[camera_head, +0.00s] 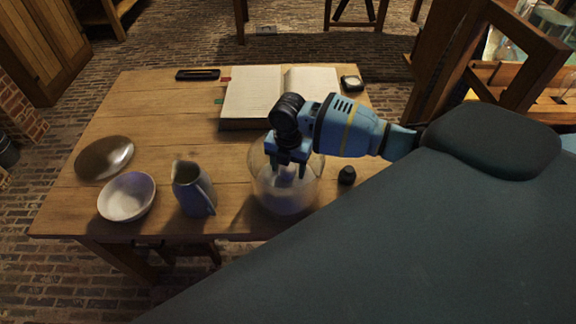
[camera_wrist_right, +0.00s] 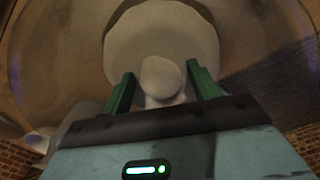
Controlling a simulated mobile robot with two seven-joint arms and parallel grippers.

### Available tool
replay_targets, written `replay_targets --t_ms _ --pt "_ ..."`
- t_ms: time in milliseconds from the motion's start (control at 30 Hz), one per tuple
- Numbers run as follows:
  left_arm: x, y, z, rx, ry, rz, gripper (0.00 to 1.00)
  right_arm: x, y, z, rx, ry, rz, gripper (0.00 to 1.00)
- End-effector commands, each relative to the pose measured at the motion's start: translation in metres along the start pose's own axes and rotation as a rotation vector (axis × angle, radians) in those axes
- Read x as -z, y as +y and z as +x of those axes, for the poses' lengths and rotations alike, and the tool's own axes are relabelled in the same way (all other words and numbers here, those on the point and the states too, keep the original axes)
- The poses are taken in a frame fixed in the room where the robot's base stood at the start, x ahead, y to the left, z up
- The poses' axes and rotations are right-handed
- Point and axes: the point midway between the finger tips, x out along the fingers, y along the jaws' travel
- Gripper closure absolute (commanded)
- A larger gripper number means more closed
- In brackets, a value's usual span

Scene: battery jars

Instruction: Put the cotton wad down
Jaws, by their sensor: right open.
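A clear round glass jar (camera_head: 262,190) stands at the front of the wooden table. My right gripper (camera_head: 288,174) points down in its mouth, with the fingertips inside the glass. In the right wrist view the gripper (camera_wrist_right: 162,88) is open, its two green fingers apart. A small pale rounded lump, seemingly the cotton wad (camera_wrist_right: 161,76), lies between the fingers. I cannot tell if either finger touches it. Behind it is a broad pale round surface (camera_wrist_right: 150,35), in the jar's bottom. My left gripper is out of view.
On the table (camera_head: 130,97) a jug (camera_head: 190,188) stands left of the jar, with a white bowl (camera_head: 127,197) and a round dish (camera_head: 105,158) farther left. A small black knob-like piece (camera_head: 346,176) lies right of the jar. An open book (camera_head: 255,93) lies behind.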

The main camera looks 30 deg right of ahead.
Motion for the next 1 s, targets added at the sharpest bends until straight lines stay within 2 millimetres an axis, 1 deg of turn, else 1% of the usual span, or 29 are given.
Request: replay_targets --t_ms 133,267,367,600,700,900,1000 --pt "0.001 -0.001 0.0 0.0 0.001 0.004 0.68 0.0 0.0 -0.001 0.0 -0.001 0.0 0.39" --pt "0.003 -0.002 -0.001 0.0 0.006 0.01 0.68 -0.001 0.001 -0.012 -0.003 -0.002 0.0 0.39" --pt "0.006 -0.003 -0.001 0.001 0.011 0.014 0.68 -0.001 0.001 -0.028 -0.006 -0.003 -0.001 0.39" --pt "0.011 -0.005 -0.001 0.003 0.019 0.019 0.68 -0.001 0.001 -0.077 -0.006 -0.004 0.0 0.39" --pt "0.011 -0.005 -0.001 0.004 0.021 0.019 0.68 -0.001 0.001 -0.095 -0.004 -0.003 -0.001 0.39" --pt "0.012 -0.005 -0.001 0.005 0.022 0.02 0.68 0.0 0.001 -0.118 -0.002 0.0 0.0 0.39" --pt "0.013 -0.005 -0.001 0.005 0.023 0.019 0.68 0.0 0.0 -0.123 -0.001 0.0 0.0 0.39"
